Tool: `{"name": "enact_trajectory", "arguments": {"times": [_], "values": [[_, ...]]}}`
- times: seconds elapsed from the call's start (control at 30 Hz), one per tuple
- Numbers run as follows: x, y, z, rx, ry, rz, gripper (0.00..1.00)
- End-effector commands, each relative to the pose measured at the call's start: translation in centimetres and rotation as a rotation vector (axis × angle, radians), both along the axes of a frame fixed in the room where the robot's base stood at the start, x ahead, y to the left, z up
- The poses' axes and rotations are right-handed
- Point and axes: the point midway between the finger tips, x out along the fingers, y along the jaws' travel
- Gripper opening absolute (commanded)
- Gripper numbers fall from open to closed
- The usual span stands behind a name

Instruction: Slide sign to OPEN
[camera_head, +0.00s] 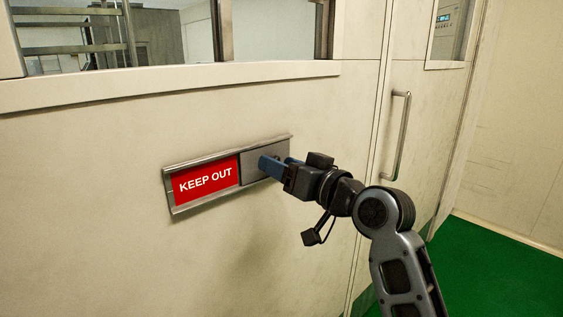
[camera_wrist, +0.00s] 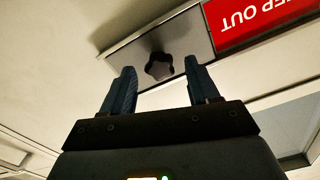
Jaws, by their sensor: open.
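The sign (camera_head: 206,180) on the wall shows white KEEP OUT lettering on red in its left part. A grey sliding plate (camera_head: 250,168) covers the right part of the metal frame. In the wrist view the red panel (camera_wrist: 262,14) appears upside down, beside the grey plate (camera_wrist: 190,32). A dark knob (camera_wrist: 158,66) stands out from the plate. My gripper (camera_head: 270,163) is at the plate, and the wrist view shows its two blue fingers (camera_wrist: 158,88) apart, one on each side of the knob, not visibly touching it. In the head view the knob is mostly hidden by the fingers.
A door with a vertical metal handle (camera_head: 398,135) is to the right of the sign. A window with a ledge (camera_head: 170,82) runs above it. The green floor (camera_head: 500,270) is clear at the lower right. The wall left of and below the sign is bare.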

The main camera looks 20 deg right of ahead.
Motion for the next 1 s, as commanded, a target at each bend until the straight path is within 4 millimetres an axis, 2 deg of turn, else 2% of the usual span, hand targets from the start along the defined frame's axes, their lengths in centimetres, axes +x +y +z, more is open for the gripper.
{"name": "enact_trajectory", "arguments": {"times": [0.1, 0.4, 1.0], "values": [[0.67, 0.21, 0.04, -0.001, 0.001, 0.000, 0.60], [0.79, 0.23, -0.02, -0.001, 0.000, -0.001, 0.58], [0.77, 0.21, -0.02, -0.001, 0.000, -0.001, 0.01]]}}
